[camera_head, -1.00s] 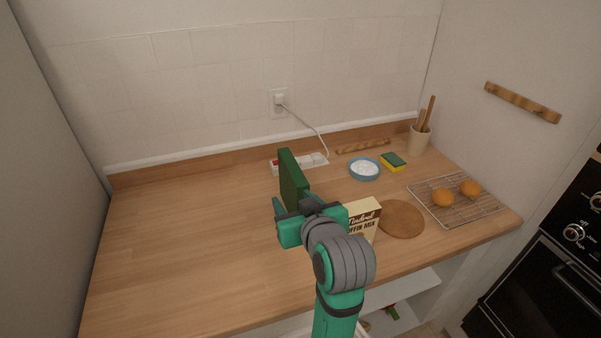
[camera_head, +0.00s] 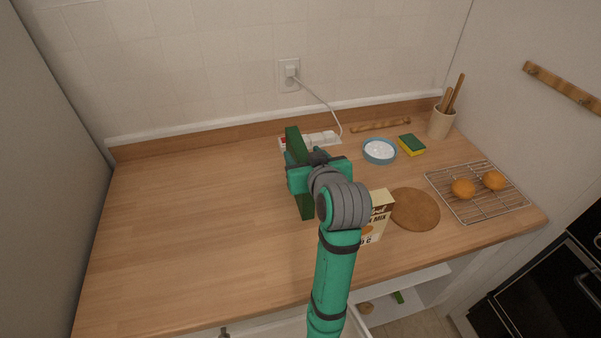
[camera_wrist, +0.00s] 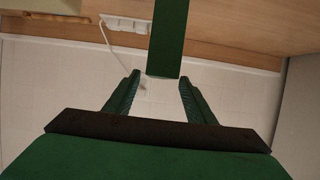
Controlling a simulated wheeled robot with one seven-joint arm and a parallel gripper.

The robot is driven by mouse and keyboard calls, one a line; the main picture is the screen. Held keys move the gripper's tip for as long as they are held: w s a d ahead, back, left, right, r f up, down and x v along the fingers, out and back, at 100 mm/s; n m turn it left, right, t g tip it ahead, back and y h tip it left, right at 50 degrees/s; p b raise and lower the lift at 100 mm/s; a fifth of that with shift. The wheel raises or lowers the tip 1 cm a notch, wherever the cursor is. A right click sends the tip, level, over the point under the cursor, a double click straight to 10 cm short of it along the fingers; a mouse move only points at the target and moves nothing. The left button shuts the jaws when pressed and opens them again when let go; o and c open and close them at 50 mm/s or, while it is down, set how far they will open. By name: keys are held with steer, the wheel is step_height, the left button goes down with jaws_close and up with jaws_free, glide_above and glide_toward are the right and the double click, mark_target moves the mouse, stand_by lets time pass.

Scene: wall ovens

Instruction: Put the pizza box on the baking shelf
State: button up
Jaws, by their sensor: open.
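A thin dark green box (camera_head: 305,204), which looks like the pizza box, stands upright on edge on the wooden counter, its narrow side towards me. My gripper (camera_head: 302,170) is at the box and hides its middle part in the head view. In the wrist view the box's narrow side (camera_wrist: 167,40) lines up between the tips of my open gripper (camera_wrist: 159,77). I cannot tell whether the fingers touch it. An open white shelf (camera_head: 410,285) is below the counter at the right; I cannot tell whether it is the baking shelf.
A muffin mix box (camera_head: 378,215) stands just right of my arm, beside a round wooden board (camera_head: 415,209). A wire rack (camera_head: 477,205) with oranges is farther right. A power strip (camera_head: 318,139) is behind the green box. The counter's left half is clear.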

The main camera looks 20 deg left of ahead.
mark_target(300, 150)
steer(key=shift+x, duration=2.65)
steer(key=shift+w+d+r, duration=0.1)
steer(key=shift+d+r, duration=0.05)
steer(key=c, duration=1.2)
jaws_close()
